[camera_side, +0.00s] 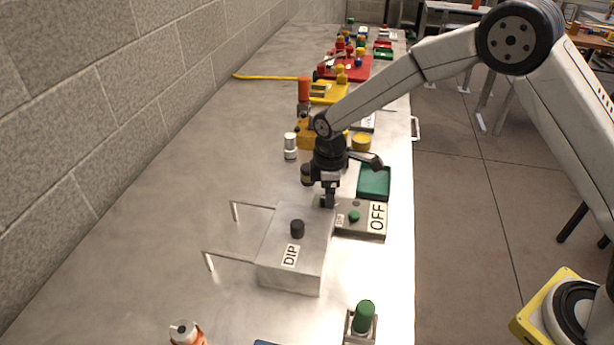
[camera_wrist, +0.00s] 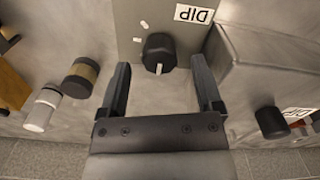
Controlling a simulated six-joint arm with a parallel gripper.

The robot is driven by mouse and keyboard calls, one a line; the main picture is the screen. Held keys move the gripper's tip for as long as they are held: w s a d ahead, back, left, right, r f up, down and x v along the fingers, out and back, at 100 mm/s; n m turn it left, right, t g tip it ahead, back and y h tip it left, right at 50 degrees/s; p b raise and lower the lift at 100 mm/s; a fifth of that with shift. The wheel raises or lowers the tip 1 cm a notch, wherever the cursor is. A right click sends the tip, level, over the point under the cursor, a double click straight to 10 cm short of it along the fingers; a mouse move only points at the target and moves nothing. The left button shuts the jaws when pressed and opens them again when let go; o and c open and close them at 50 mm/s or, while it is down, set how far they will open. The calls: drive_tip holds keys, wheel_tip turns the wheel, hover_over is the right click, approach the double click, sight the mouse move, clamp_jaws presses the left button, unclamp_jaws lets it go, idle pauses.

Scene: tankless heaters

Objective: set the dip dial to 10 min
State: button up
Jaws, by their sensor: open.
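The dip dial (camera_wrist: 160,48) is a black knob on a grey panel labelled DIP in the wrist view. Its white pointer mark faces the bottom of that view, towards my gripper. Two small white marks sit on the panel left of the knob. My gripper (camera_wrist: 160,66) is open, with one finger on each side of the knob's near edge; I cannot tell whether either touches it. In the side view my gripper (camera_side: 328,200) points down at the far left end of the grey panel (camera_side: 370,232), and the dial is hidden there. The panel also carries a green button (camera_side: 354,216) and an OFF label.
A metal box (camera_side: 292,272) with its own black knob (camera_side: 297,229) and DIP label stands close beside my gripper. Wire brackets extend left of it. A green tray (camera_side: 374,182) lies behind the panel. A white-capped cylinder (camera_side: 290,147) stands left. The bench's left side is mostly clear.

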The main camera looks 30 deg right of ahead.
drive_tip(key=shift+f, duration=0.8)
clamp_jaws()
